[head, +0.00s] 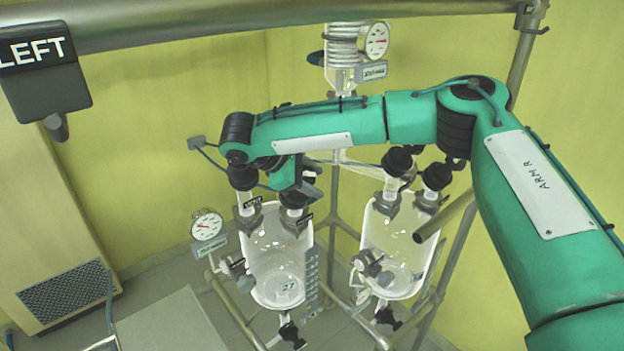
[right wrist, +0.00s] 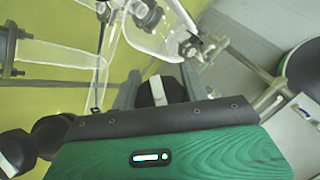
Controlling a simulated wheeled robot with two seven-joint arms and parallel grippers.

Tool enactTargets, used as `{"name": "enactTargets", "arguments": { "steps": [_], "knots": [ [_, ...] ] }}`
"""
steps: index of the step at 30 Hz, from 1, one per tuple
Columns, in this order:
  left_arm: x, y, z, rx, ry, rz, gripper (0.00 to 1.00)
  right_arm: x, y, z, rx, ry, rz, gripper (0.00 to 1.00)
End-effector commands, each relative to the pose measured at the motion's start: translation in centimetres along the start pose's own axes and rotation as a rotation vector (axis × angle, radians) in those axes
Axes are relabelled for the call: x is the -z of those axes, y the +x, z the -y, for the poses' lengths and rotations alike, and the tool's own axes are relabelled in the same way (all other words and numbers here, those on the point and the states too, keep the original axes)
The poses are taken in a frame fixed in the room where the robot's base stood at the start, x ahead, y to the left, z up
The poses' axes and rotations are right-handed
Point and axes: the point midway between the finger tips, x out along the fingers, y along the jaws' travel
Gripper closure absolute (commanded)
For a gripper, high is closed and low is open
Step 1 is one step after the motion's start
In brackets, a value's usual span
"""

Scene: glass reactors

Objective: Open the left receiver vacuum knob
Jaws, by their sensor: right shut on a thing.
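The left receiver (head: 278,262) is a clear glass vessel marked 27, below my right arm in the head view. Two dark-capped valves stand on its top; the left one (head: 246,203) carries a small tag. My right gripper (head: 298,186) is over the right one (head: 294,218), and my wrist partly hides it. In the right wrist view the gripper (right wrist: 158,88) is shut, with a black knob (right wrist: 146,97) with a white stripe between its fingers. The knob's lettering cannot be read. My left gripper is not in view.
A second receiver (head: 398,240) with black-capped valves stands at the right. A round gauge (head: 207,224) is beside the left receiver, another (head: 375,40) above. Metal frame tubes (head: 237,312) run around the glass. A LEFT sign (head: 38,52) hangs at top left.

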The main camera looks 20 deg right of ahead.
Motion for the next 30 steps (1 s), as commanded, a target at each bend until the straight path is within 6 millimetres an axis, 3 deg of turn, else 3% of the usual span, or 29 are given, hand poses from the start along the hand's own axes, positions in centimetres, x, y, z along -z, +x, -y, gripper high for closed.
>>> {"name": "enactTargets", "arguments": {
  "steps": [10, 11, 14, 24, 30],
  "knots": [
    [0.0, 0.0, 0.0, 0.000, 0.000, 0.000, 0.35, 0.1, 0.2, 0.2, 0.001, -0.005, 0.002, 0.78],
    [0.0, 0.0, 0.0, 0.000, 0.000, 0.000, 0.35, 0.1, 0.2, 0.2, 0.002, -0.005, 0.002, 0.51],
    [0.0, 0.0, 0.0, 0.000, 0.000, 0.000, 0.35, 0.1, 0.1, 0.1, 0.001, -0.004, 0.001, 0.33],
    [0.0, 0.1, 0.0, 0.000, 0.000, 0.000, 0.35, 0.1, -0.2, 0.1, -0.001, -0.002, 0.000, 0.33],
    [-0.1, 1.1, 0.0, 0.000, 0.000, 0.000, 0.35, 0.2, -2.3, 0.1, -0.006, -0.001, 0.000, 0.33]
  ]
}}
